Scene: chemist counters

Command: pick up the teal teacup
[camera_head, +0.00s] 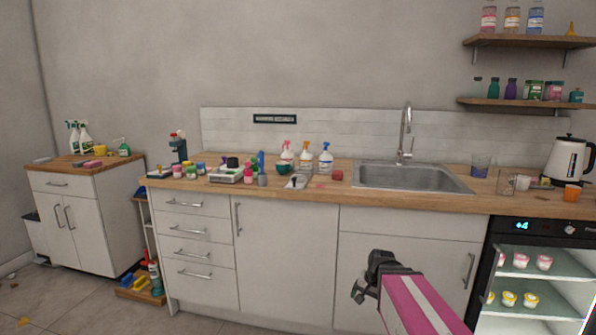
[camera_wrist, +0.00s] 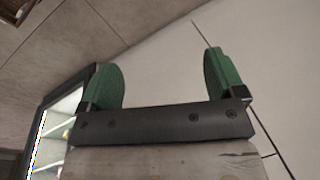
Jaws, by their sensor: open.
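A small teal cup (camera_head: 283,169), probably the teacup, sits on the wooden counter left of the sink, below the spray bottles. It is small in the head view, and I cannot make out its handle. My gripper (camera_head: 362,287) is in front of the white cabinet doors, below the counter top and to the right of the cup, well apart from it. In the wrist view, my gripper (camera_wrist: 163,80) has its two green fingers spread wide with nothing between them. The cup does not show in the wrist view.
Spray bottles (camera_head: 306,156) stand behind the cup. A grey tray (camera_head: 299,181) lies close to its right, with a red block (camera_head: 337,175) beyond. A scale (camera_head: 231,174) and small jars crowd the left. The sink (camera_head: 412,177) is to the right. The counter edge lies above my gripper.

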